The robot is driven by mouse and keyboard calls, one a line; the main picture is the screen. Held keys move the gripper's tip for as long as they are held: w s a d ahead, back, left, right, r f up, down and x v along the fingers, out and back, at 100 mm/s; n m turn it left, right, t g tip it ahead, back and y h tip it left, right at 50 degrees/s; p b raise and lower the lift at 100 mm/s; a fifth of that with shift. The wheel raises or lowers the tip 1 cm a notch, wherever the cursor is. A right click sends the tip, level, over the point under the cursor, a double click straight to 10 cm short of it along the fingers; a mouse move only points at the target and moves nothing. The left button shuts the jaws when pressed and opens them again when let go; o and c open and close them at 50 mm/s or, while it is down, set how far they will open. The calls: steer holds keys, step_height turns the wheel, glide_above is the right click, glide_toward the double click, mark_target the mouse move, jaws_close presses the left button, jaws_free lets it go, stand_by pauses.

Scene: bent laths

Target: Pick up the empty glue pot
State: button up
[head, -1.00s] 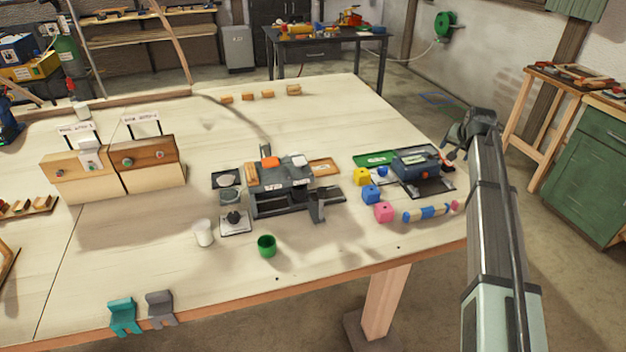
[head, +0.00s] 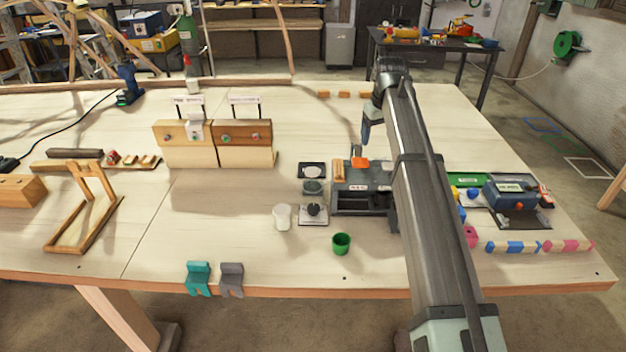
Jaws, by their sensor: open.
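A green pot (head: 341,243) stands upright near the front edge of the bench; its open top shows a dark inside. A white cup (head: 282,217) stands to its left, and a grey pot (head: 313,187) sits further back. No label shows which one is the glue pot, and I cannot see clearly into the white or grey one. My gripper (head: 366,140) is open and hangs over the bench, behind and well apart from these pots. It points down, and its fingers are small and partly hidden.
My arm crosses the right part of the bench and hides part of a grey tool station (head: 362,200). A dark weight-like piece on a plate (head: 313,212) stands between the white cup and station.

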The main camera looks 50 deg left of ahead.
mark_target(313, 171)
steer(key=s+a+r+n+g+h, duration=0.1)
steer(key=s+a+n, duration=0.2)
steer(key=s+a, duration=0.35)
steer(key=s+a+r+n+g+h, duration=0.1)
steer(key=s+a+n, duration=0.15)
steer(key=s, duration=0.75)
steer(key=shift+m, duration=0.25)
steer(key=f, duration=0.8)
steer(key=shift+s+a+f, duration=0.15)
steer(key=shift+a+f, duration=0.05)
steer(key=shift+a, duration=0.15)
steer(key=shift+s+d+f, duration=0.15)
steer(key=shift+f, duration=2.35)
steer(key=shift+c, duration=0.3)
steer(key=c, duration=1)
